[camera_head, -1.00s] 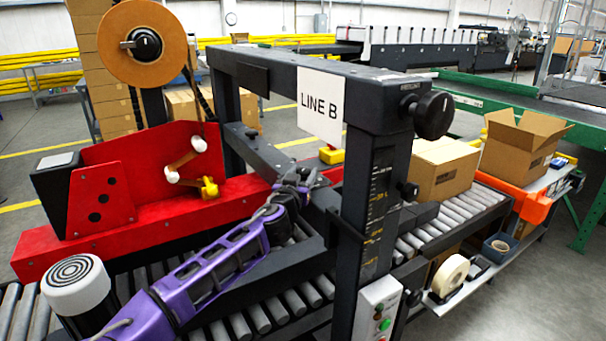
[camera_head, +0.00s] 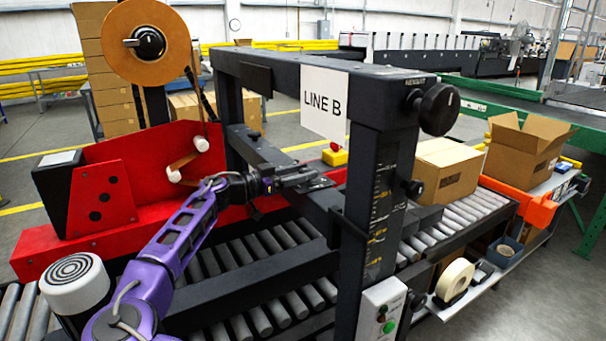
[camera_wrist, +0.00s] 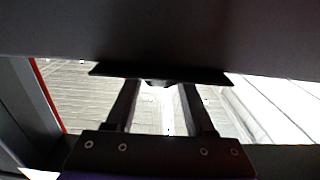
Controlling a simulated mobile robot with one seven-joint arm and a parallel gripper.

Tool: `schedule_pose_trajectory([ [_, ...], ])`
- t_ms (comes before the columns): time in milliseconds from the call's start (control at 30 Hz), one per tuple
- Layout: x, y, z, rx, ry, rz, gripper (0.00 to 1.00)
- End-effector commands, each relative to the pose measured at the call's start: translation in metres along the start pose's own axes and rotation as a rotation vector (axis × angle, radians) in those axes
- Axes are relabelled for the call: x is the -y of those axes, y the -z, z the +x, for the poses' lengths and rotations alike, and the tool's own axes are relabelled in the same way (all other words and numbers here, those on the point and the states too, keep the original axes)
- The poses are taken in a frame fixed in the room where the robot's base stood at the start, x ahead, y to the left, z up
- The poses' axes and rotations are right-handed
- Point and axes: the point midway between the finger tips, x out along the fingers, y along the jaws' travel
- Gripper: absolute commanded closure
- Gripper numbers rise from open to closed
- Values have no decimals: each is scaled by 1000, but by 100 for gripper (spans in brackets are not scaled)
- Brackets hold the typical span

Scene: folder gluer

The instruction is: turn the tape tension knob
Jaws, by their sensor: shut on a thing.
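A black knob (camera_head: 149,42) with a pale mark sits at the hub of the brown tape roll (camera_head: 122,62), high at the back left of the machine. My gripper (camera_head: 322,183) is well to the right of and below it, by the dark crossbeam behind the "LINE B" sign. In the wrist view my gripper (camera_wrist: 160,82) has its two dark fingers reaching up to a dark plate (camera_wrist: 210,76) beneath a broad dark beam. It is shut on a small dark part there. The fingertips are mostly hidden, so I cannot tell what that part is.
The dark frame (camera_head: 300,75) with a large black knob (camera_head: 438,108) stands at the right. Rollers (camera_head: 270,300) run below. A carton (camera_head: 447,170) sits on the conveyor beyond the frame.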

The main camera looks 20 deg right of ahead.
Motion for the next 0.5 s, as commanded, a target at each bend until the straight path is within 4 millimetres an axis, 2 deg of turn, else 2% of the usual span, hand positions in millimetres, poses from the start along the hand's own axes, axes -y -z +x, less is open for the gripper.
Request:
schedule_pose_trajectory([
  [200, 4, 1, 2, -1, -158, 1, 100],
  [500, 6, 2, 2, -2, -307, 2, 100],
])
